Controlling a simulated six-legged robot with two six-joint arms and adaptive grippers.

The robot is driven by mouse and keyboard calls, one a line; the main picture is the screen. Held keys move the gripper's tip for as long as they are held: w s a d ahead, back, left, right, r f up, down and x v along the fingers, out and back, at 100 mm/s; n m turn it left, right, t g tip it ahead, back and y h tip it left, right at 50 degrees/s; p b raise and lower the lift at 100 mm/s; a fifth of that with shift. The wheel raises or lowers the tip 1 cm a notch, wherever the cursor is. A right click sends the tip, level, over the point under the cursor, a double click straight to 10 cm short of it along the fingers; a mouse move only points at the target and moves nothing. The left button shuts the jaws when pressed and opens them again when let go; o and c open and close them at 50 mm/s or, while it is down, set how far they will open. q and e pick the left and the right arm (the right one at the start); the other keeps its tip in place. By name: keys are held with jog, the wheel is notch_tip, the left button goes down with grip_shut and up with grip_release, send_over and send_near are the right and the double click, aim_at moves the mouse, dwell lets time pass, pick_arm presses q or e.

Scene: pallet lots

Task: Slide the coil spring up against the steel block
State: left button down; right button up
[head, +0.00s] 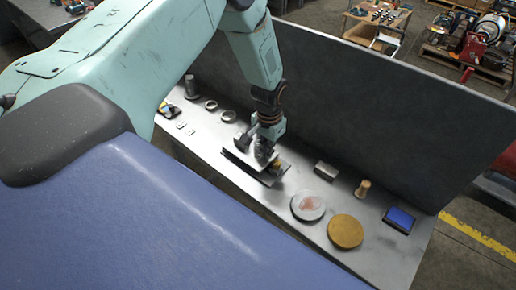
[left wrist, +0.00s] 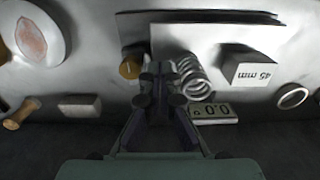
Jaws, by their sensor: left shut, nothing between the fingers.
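In the left wrist view the coil spring (left wrist: 194,78) stands just right of my left gripper (left wrist: 160,78), whose fingers are shut and empty. The fingers look very close to the spring; I cannot tell whether they touch it. The steel block (left wrist: 250,72), marked 45 mm, is right of the spring, with a narrow gap between them. In the head view my left gripper (head: 265,150) is low over the bench, and the steel block (head: 242,141) shows to its left. The spring is hidden there behind the gripper. My right gripper is not in view.
A brass cylinder (left wrist: 131,66) is left of the fingers. A ring (left wrist: 293,96) lies farther right. A tall dark panel (head: 370,110) backs the bench.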

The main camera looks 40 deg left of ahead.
aim_at(259, 143)
pick_arm(q)
jog(key=shift+d+f, duration=0.1)
jog(key=shift+f, duration=0.15)
jog(key=shift+f+b, duration=0.3)
jog(key=shift+b, duration=0.1)
jog(key=shift+f, duration=0.1)
jog(key=shift+w+a, duration=0.15)
jog(key=shift+a, duration=1.5)
dwell(1.9)
jog(key=shift+d, duration=0.35)
jog(key=shift+d, duration=0.25)
dwell(0.5)
